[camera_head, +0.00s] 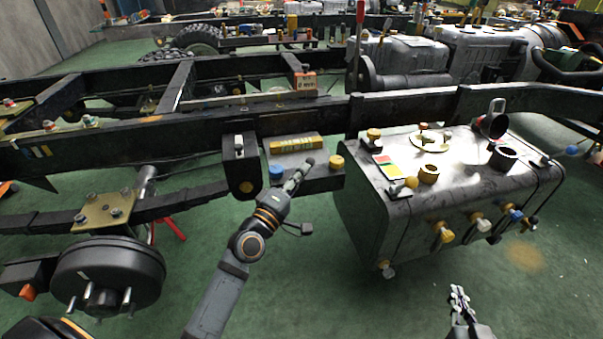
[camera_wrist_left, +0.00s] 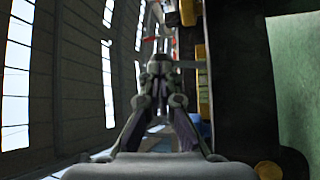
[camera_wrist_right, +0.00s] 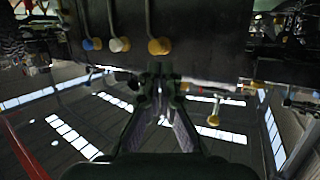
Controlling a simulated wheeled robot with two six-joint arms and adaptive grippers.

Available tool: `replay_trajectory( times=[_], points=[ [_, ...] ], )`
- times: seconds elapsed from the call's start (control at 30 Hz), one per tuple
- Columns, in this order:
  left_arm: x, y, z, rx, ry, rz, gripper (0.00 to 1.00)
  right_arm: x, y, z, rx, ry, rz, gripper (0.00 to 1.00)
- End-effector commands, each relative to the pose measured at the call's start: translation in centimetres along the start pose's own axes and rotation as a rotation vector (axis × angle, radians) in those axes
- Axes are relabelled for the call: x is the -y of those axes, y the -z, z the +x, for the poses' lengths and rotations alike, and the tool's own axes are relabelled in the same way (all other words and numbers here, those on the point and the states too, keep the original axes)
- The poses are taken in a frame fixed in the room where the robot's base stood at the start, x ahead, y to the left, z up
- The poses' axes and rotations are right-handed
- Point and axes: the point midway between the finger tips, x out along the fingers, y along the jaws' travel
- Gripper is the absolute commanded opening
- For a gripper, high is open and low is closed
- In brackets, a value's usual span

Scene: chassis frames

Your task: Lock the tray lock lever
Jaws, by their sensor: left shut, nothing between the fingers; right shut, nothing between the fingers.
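A dark tray (camera_head: 325,183) with a yellow label strip (camera_head: 296,142), a blue knob (camera_head: 276,173) and a yellow knob (camera_head: 336,161) is mounted on the side of the black chassis rail. I cannot clearly make out a lock lever on it; my left gripper covers part of the tray. My left gripper (camera_head: 303,168) is shut and empty, its tips in front of the tray between the two knobs. It also shows in the left wrist view (camera_wrist_left: 160,64). My right gripper (camera_head: 458,292) is shut and empty, low in front of the metal tank. It also shows in the right wrist view (camera_wrist_right: 158,68).
The chassis rail (camera_head: 410,107) runs across the scene. A grey metal tank (camera_head: 375,215) with yellow, white and blue valves hangs right of the tray. A brake drum (camera_head: 110,272) stands at lower left.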

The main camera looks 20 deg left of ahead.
Motion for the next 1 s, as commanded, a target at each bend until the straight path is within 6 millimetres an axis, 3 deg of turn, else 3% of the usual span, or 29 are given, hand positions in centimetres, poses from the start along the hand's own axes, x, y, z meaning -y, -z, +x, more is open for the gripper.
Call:
replay_trajectory(
  times=[0.47,1.0],
  points=[
    [-0.1,0.1,0.1,0.0,0.011,-0.011,0.0,0.3,-6.2,-1.5,0.243,0.009,0.021,0.0],
    [-0.2,0.1,0.1,0.0,0.024,-0.023,0.0,0.8,-12.9,-4.7,0.52,0.025,0.044,0.0]
  ],
)
